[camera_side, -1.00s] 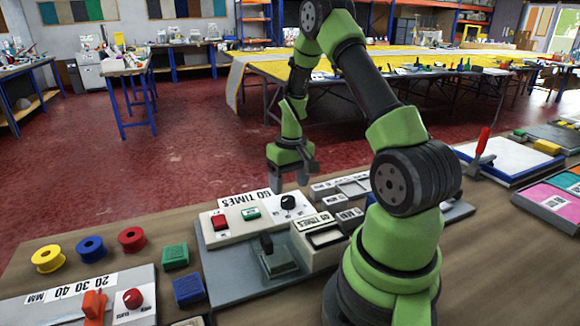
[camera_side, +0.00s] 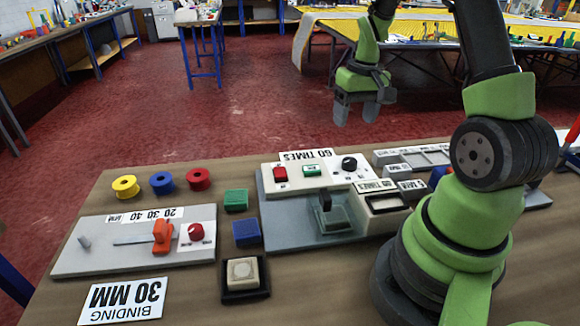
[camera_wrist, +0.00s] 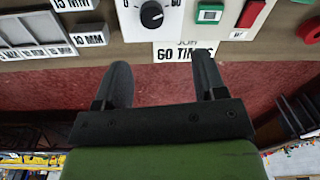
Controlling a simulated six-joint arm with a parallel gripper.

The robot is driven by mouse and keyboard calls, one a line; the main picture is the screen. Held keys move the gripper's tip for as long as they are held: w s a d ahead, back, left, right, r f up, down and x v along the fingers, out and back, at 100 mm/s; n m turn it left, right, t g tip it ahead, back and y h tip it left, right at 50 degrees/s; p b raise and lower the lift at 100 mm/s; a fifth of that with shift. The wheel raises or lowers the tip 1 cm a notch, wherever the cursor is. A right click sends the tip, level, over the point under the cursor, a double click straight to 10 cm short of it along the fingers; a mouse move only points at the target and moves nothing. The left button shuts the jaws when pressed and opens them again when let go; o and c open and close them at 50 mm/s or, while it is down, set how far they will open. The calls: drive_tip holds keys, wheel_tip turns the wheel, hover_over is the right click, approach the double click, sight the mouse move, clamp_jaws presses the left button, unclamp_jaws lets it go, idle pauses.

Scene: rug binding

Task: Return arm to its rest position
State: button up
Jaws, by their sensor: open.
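My gripper (camera_side: 357,110) hangs in the air beyond the far edge of the bench, over the red floor. Its two grey fingers are apart, with nothing between them. In the wrist view my gripper (camera_wrist: 160,88) also shows both fingers spread and empty. The control panel with the label 60 TIMES (camera_side: 306,155) lies on the bench in front of it, with a black knob (camera_side: 349,163), a red button (camera_side: 280,174) and a green button (camera_side: 312,170). The gripper touches none of these.
A slider plate with an orange handle (camera_side: 162,236) lies at the left. Yellow, blue and red spools (camera_side: 197,179) stand behind it. Green and blue blocks (camera_side: 247,232) and a BINDING 30 MM card (camera_side: 123,300) are nearby.

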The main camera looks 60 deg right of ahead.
drive_tip(key=s+a+r+n+t, duration=0.2)
drive_tip(key=s+a+r+t, duration=0.15)
drive_tip(key=a+r, duration=1.25)
drive_tip(key=s+a+t+y, duration=0.1)
drive_tip(key=s+a+t, duration=0.2)
drive_tip(key=s+a, duration=0.3)
drive_tip(key=shift+a+r+n+y, duration=0.2)
drive_tip(key=shift+n+y, duration=0.1)
drive_tip(key=shift+n, duration=0.1)
